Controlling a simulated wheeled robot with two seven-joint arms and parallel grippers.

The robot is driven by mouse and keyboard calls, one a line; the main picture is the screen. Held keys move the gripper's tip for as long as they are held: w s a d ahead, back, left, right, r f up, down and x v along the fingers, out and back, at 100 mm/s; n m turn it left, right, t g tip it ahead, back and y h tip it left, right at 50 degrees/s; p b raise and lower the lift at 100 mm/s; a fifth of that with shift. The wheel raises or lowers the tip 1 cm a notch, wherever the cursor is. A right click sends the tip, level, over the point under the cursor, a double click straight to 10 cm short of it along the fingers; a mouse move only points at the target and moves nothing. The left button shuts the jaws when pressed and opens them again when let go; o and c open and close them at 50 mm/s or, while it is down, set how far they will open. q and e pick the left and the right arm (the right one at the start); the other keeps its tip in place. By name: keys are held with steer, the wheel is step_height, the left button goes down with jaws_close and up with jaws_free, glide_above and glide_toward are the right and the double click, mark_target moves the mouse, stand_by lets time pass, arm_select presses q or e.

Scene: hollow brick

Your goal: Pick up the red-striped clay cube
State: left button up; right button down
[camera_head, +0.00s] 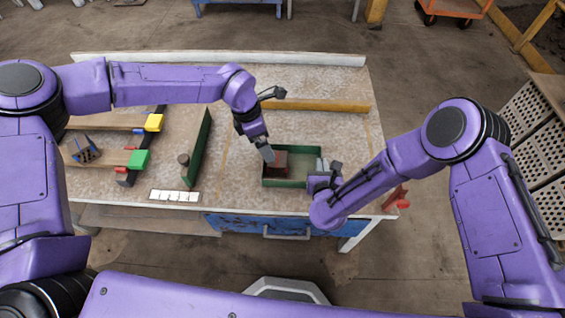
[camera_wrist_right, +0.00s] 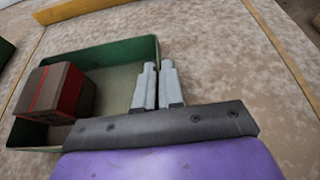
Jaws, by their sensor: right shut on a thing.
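The red-striped clay cube (camera_head: 280,164) is brown with red bands and sits inside a green tray (camera_head: 294,183) near the table's front edge. In the right wrist view the cube (camera_wrist_right: 57,92) is at the left end of the tray (camera_wrist_right: 101,50), with holes low on its front. My left gripper (camera_head: 268,154) points down at the cube's left side; its finger gap does not show clearly. My right gripper (camera_head: 328,166) is at the tray's right end. In the right wrist view its fingers (camera_wrist_right: 157,86) are close together on the tray's right wall, away from the cube.
A yellow bar (camera_head: 317,104) lies behind the tray. A tall green panel (camera_head: 199,146) and clamps with yellow (camera_head: 154,122) and green (camera_head: 138,160) ends are to the left, near a dark blue holed piece (camera_head: 84,150). A red clamp (camera_head: 396,199) is on the right edge.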

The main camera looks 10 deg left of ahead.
mark_target(277, 158)
arm_select(q)
steer(key=m, duration=0.1)
steer(key=d+m, duration=0.1)
steer(key=m, duration=0.1)
steer(key=shift+r, duration=0.15)
arm_select(e)
steer(key=shift+d, duration=0.15)
arm_select(q)
steer(key=shift+d+f+m, duration=0.1)
steer(key=shift+f+m, duration=0.2)
steer(key=shift+f, duration=0.05)
steer(key=x, duration=1.1)
steer(key=shift+w+f, duration=0.15)
steer(key=shift+w, duration=0.05)
steer(key=c, duration=1)
steer(key=shift+c, duration=0.2)
step_height(277, 158, up, 10)
steer(key=shift+r, duration=0.1)
